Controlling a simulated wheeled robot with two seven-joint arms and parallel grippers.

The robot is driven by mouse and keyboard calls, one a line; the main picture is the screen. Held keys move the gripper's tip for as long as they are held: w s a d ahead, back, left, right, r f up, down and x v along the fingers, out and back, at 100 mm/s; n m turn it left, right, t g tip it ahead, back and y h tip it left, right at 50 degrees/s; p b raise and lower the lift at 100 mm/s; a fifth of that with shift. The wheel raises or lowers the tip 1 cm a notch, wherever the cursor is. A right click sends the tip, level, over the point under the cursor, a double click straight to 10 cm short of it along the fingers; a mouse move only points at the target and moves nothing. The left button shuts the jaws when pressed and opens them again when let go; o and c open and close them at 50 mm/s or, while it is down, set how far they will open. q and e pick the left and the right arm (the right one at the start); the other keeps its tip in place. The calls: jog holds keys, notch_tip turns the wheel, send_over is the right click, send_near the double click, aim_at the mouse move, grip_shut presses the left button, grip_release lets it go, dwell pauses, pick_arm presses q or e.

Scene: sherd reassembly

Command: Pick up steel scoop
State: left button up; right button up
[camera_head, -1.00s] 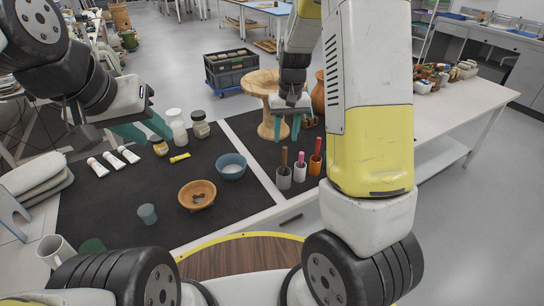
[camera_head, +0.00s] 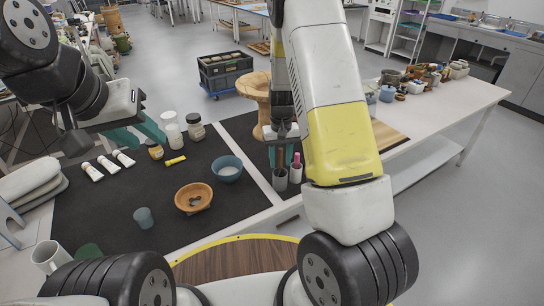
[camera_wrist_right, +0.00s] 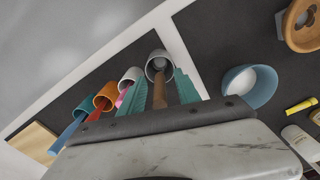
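The steel scoop looks to be the grey metal cup (camera_head: 280,180) with a brown handle, standing upright at the right side of the dark mat. It also shows in the right wrist view (camera_wrist_right: 159,62), with its brown handle (camera_wrist_right: 160,92) reaching toward my palm. My right gripper (camera_head: 281,155) is over it, with teal fingers on either side of the handle. In the right wrist view the gripper (camera_wrist_right: 160,92) is open, with gaps visible between fingers and handle. My left gripper (camera_head: 141,132) is open and empty above the mat's far left.
A white cup with a pink handle (camera_wrist_right: 125,88), an orange cup (camera_wrist_right: 105,97) and a teal cup (camera_wrist_right: 83,108) stand in a row close beside it. A blue bowl (camera_head: 227,169), a wooden bowl (camera_head: 194,198) and a wooden stand (camera_head: 257,90) are nearby.

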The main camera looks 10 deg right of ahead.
grip_shut()
jog(key=shift+r, duration=0.1)
notch_tip(320, 180, up, 10)
jog(key=shift+f, duration=0.1)
dwell(0.4)
